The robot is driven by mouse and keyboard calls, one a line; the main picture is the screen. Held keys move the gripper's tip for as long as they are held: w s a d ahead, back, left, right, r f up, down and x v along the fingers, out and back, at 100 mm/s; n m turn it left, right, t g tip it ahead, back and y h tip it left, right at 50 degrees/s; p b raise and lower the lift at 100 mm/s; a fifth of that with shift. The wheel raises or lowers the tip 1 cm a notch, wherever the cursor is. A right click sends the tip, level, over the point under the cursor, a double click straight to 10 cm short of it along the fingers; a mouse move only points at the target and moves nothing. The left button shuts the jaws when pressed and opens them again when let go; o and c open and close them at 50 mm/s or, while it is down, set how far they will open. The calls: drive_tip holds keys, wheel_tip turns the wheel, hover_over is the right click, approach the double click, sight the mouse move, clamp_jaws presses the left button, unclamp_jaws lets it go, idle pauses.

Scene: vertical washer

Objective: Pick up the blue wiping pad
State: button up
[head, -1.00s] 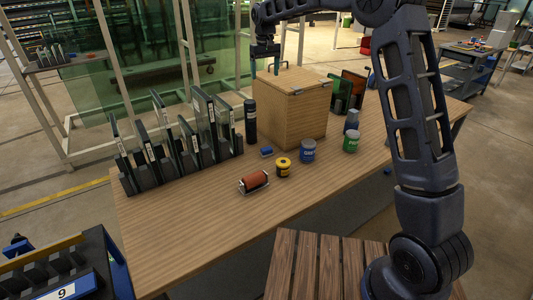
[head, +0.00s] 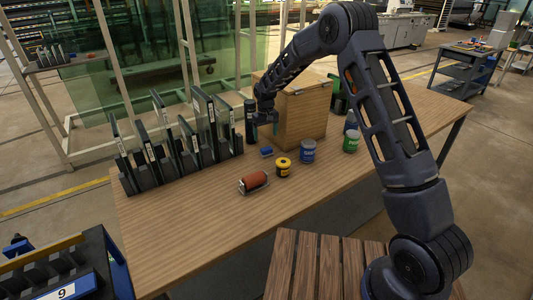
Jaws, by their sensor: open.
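The small blue wiping pad (head: 266,152) lies flat on the wooden table in the head view, in front of the wooden box and behind the yellow can. My gripper (head: 265,128) is above and slightly behind the pad, beside the left side of the box, and pointing down. It is open, with nothing seen between its fingers. The gap between gripper and pad shows as small, but the exact height is hard to tell.
The wooden box (head: 301,112) stands close to the gripper's right. A black bottle (head: 250,122) and a rack of glass panes (head: 180,145) are left. The table's front left (head: 180,225) is clear.

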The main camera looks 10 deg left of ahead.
sight(266, 148)
wheel_tip(266, 148, down, 4)
drive_tip(key=shift+f, duration=0.2)
drive_tip(key=shift+w+d+f, duration=0.1)
drive_tip(key=shift+f, duration=1.25)
drive_tip(key=shift+w+d+f, duration=0.1)
drive_tip(key=shift+f, duration=1.2)
drive_tip(key=c, duration=1.1)
drive_tip(key=shift+o, duration=0.2)
